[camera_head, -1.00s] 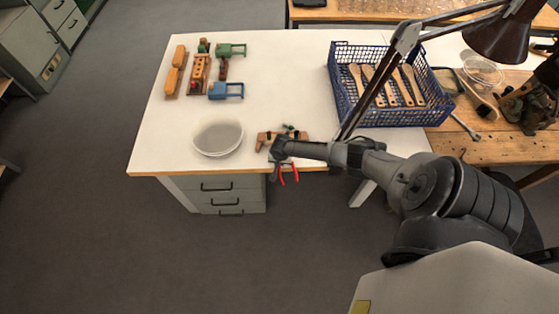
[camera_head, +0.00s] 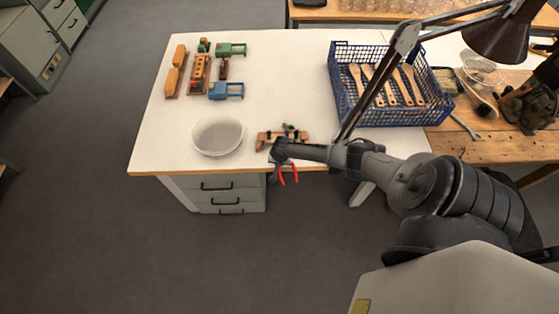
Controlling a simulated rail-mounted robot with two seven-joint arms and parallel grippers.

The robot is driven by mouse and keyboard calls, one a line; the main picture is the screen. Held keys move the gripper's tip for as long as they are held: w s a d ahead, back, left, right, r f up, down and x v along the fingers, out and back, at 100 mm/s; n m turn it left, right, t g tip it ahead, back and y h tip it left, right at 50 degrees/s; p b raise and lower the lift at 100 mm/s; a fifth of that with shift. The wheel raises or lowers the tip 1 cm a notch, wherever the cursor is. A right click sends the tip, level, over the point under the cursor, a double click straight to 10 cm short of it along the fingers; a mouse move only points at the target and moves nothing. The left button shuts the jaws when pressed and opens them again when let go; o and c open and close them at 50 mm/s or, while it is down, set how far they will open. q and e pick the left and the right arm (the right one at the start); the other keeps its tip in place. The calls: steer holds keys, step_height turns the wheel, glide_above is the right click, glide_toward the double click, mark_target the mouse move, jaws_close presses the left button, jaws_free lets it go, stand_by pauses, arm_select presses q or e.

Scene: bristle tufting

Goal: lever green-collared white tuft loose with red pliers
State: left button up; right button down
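My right arm comes in from the right, and its gripper (camera_head: 277,167) is at the table's front edge, just in front of a small wooden holder (camera_head: 267,138) with dark parts on it. Red-handled pliers (camera_head: 289,176) hang at this gripper, which appears shut on them; their jaws are hidden or too small to make out. The green-collared white tuft cannot be made out at this size. My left gripper is not in view.
A white bowl (camera_head: 217,136) stands left of the holder. Wooden blocks (camera_head: 199,70), a green fixture (camera_head: 231,50) and a blue fixture (camera_head: 226,90) lie at the back left. A lamp arm (camera_head: 379,75) crosses above. The table's middle is clear.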

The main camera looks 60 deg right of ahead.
steer(key=shift+f, duration=0.15)
stand_by(0.4)
steer(key=shift+s+f, duration=0.15)
stand_by(0.5)
steer(key=shift+s+a+p, duration=0.15)
steer(key=shift+p, duration=0.35)
steer(key=shift+s+a, duration=0.2)
steer(key=shift+a, duration=0.05)
steer(key=shift+s+a+r+p, duration=0.3)
steer(key=shift+s+a+p, duration=0.3)
steer(key=shift+p, duration=0.55)
steer(key=shift+s+a+p, duration=0.15)
steer(key=shift+a+p, duration=0.15)
steer(key=shift+a, duration=0.1)
steer(key=shift+s+a+p, duration=0.2)
steer(key=shift+a+p, duration=0.05)
steer(key=shift+p, duration=0.1)
